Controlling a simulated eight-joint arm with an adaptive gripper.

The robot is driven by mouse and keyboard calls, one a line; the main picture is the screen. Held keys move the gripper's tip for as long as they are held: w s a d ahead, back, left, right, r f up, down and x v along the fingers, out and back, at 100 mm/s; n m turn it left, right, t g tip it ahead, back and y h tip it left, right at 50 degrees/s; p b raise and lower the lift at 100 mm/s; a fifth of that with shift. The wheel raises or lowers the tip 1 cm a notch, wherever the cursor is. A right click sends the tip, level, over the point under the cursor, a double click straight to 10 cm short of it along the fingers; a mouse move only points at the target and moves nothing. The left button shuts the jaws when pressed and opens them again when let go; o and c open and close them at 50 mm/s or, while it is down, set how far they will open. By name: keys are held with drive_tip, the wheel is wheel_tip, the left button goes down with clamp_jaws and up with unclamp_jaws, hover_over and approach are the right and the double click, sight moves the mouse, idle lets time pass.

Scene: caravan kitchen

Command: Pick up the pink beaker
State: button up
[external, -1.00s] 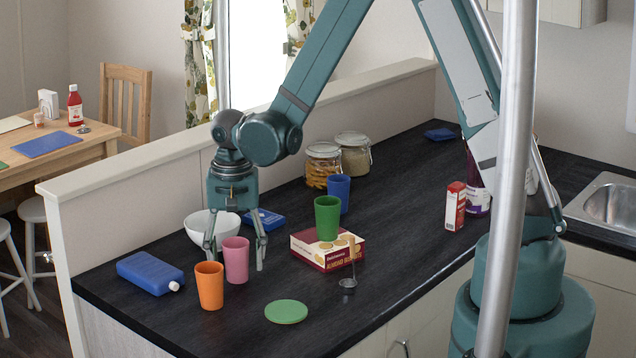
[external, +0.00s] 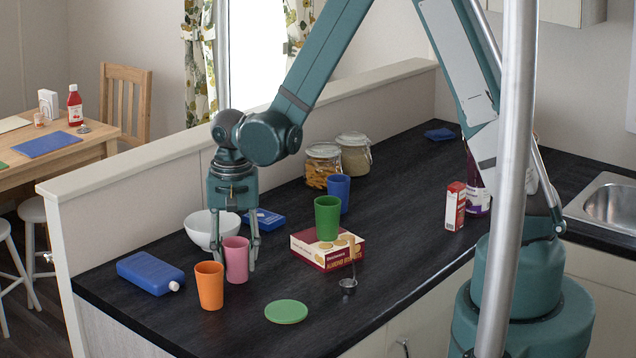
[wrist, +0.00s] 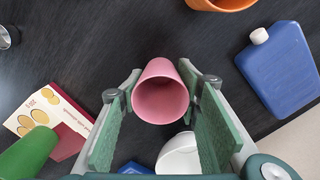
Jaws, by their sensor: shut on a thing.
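The pink beaker (external: 236,262) stands upright on the dark worktop in the external view. It also shows in the wrist view (wrist: 160,94), its open mouth between the two fingers. My gripper (external: 236,255) is down around it, one finger on each side, and is shut on it. In the wrist view my gripper's fingertips (wrist: 160,85) reach the beaker's two sides. The beaker's base appears to rest on the worktop.
An orange beaker (external: 209,286) stands close by at the left front. A white bowl (external: 200,232) is just behind. A blue flask (external: 150,273) lies left. A green beaker (external: 327,218) stands on a biscuit box (external: 312,254) to the right. A green disc (external: 286,311) lies in front.

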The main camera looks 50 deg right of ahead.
drive_tip(key=shift+r, duration=0.2)
wheel_tip(320, 180, up, 10)
drive_tip(key=shift+f, duration=0.2)
idle(0.6)
drive_tip(key=shift+s, duration=0.15)
idle(0.5)
